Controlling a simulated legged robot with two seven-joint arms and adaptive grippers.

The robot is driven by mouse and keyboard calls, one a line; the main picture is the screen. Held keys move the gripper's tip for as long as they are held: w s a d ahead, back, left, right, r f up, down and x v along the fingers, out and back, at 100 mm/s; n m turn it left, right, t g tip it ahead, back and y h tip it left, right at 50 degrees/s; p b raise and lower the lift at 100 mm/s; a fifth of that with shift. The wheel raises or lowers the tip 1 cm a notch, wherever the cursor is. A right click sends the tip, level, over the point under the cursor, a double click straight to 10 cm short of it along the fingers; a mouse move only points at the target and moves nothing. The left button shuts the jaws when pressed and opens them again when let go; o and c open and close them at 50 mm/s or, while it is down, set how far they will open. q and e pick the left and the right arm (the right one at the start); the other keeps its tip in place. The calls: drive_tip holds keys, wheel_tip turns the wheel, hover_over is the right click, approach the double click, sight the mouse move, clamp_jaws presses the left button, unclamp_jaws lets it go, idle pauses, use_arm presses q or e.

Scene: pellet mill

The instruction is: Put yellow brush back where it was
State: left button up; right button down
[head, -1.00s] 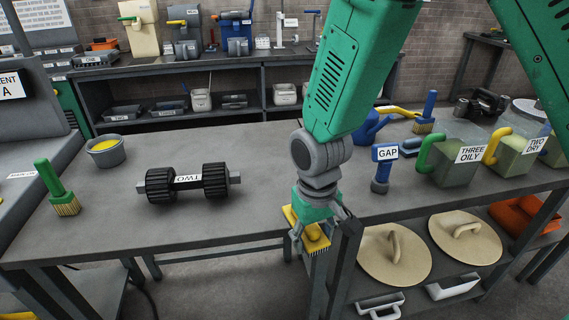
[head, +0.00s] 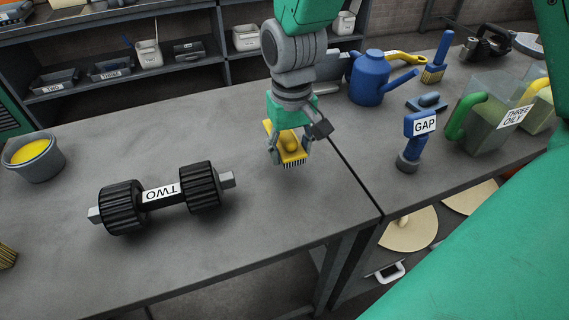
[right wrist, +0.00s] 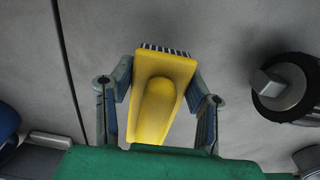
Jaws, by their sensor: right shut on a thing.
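The yellow brush (head: 291,148) has a yellow block body with a rounded grip and dark bristles. My right gripper (head: 290,152) is shut on it, with a finger on each side. In the head view the brush is over the grey table near its right end, bristles toward the tabletop. I cannot tell whether the bristles touch the table. In the right wrist view the yellow brush (right wrist: 160,95) lies between both fingers of the right gripper (right wrist: 160,100), its bristles at the far end. My left gripper is not in view.
A yellow-filled bowl (head: 33,157) stands at the far left. A blue can (head: 369,78), a blue GAP tool (head: 418,135) and a THREE OILY container (head: 490,120) stand on the right bench. The table between rollers and gripper is clear.

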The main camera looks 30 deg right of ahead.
sight(288, 175)
drive_tip(key=shift+w+f, duration=0.15)
drive_tip(key=shift+f, duration=0.65)
drive_tip(key=f, duration=0.1)
drive_tip(key=a+f+b, duration=0.1)
drive_tip(key=f, duration=0.1)
drive_tip(key=shift+f, duration=0.1)
drive_tip(key=shift+d+f, duration=0.1)
drive_tip(key=shift+d, duration=0.15)
drive_tip(key=shift+s+f, duration=0.2)
drive_tip(key=c, duration=0.9)
unclamp_jaws()
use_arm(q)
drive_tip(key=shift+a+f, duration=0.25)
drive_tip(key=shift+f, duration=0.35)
use_arm(e)
drive_tip(key=shift+o, duration=0.2)
drive_tip(key=shift+w+a+f, duration=0.1)
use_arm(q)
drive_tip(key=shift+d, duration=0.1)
